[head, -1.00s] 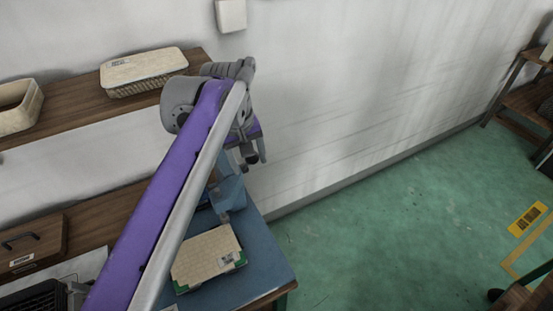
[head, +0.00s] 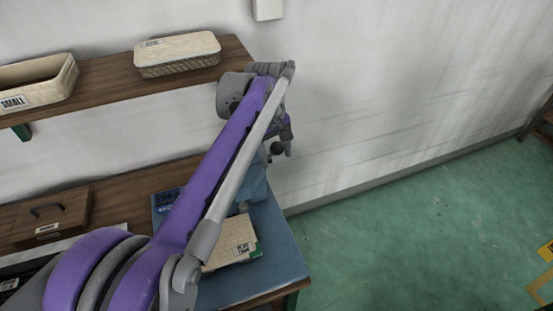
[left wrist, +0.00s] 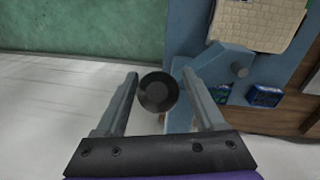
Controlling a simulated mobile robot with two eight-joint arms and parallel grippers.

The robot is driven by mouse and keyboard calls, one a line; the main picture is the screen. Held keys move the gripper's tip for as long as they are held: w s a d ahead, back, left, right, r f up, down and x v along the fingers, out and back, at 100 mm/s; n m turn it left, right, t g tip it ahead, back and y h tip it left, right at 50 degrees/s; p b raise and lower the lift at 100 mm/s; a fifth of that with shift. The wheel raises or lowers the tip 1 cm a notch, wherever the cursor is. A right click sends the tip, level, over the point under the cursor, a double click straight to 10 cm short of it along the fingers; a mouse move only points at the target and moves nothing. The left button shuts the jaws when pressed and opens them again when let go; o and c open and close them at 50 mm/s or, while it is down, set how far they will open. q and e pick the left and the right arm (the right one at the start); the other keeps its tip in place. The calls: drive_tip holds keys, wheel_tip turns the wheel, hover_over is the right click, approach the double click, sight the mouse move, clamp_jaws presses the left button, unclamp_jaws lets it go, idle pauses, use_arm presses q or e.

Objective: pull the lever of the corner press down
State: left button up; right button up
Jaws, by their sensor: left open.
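The blue corner press (head: 253,182) stands on the blue-topped end of the bench by the wall, partly hidden behind my left arm. Its blue body also shows in the left wrist view (left wrist: 222,66). The lever's dark round knob (left wrist: 158,92) lies between the fingers of my left gripper (left wrist: 160,76), with a visible gap on each side. In the head view the left gripper (head: 281,148) is small, at the end of the purple arm above the press. Its fingers are open. Most of the lever bar is hidden. My right gripper is not in view.
A wooden shelf (head: 105,93) above holds a lidded basket (head: 178,54) and an open one (head: 38,82).

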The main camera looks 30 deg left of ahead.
use_arm(q)
drive_tip(key=shift+w+f, duration=0.1)
drive_tip(key=shift+f, duration=0.75)
clamp_jaws()
idle(0.8)
